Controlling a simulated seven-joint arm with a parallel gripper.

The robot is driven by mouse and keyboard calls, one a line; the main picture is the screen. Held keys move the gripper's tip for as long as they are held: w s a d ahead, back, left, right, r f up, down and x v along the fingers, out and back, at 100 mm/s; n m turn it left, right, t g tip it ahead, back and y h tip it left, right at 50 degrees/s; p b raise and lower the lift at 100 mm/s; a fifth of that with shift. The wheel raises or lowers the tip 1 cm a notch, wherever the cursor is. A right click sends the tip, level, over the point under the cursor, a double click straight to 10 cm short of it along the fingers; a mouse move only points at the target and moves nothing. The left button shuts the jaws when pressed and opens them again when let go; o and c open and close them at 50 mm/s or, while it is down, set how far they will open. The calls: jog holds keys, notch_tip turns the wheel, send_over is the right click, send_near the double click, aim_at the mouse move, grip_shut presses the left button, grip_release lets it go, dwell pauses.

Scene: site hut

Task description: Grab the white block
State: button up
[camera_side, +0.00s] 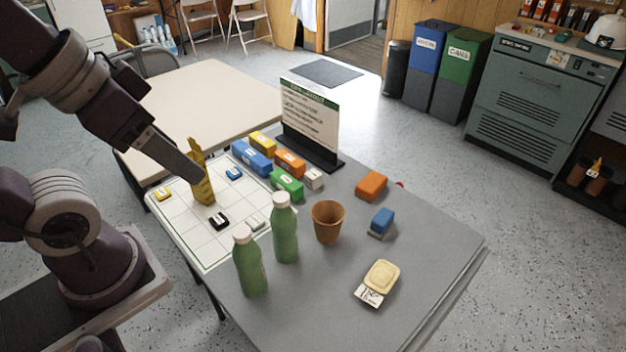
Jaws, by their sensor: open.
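The white block (313,179) is a small piece on the grey table, at the right end of a cluster of coloured blocks. It sits beside the green block (287,183) and close to the orange block (290,162). My gripper (203,184), yellow with dark markings, is over the white grid board to the left of the white block and well apart from it. It is open, and I see nothing held in it. The fingertips are small and hard to make out.
The grid board (178,222) carries small coloured tiles. A sign (310,118) stands behind the blocks. Two green bottles (285,228) (249,262) and a brown cup (327,222) stand in front. An orange block (371,185), a blue item (381,222) and a yellow-topped container (381,276) lie right.

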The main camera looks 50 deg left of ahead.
jog(key=w+a+f+t+y, duration=0.1)
jog(key=w+a+f, duration=0.25)
jog(key=w, duration=0.55)
jog(key=w+a+f+t, duration=0.1)
jog(key=w+a+f, duration=0.3)
jog(key=w, duration=0.5)
jog(key=w+a+f+t+y, duration=0.1)
jog(key=w+a+f, duration=0.3)
jog(key=w, duration=0.5)
jog(key=w+a+f+m+t, duration=0.1)
jog(key=w+a+f, duration=0.1)
jog(key=f, duration=0.3)
jog(key=w+a+f+t, duration=0.1)
jog(key=w+a+f, duration=0.2)
jog(key=f, duration=0.1)
jog(key=t+h, duration=0.2)
jog(key=t, duration=0.1)
send_near(310, 175)
jog(key=shift+s+r+n, duration=0.2)
jog(key=shift+s+r, duration=0.05)
jog(key=shift+s, duration=0.2)
jog(key=shift+s+r+n, duration=0.2)
jog(key=shift+s+r, duration=0.1)
jog(key=shift+s, duration=0.15)
jog(key=shift+d+f, duration=0.1)
jog(key=shift+f, duration=0.15)
jog(key=x, duration=1.1)
jog(key=shift+w+f, duration=0.1)
jog(key=shift+w, duration=0.2)
grip_shut()
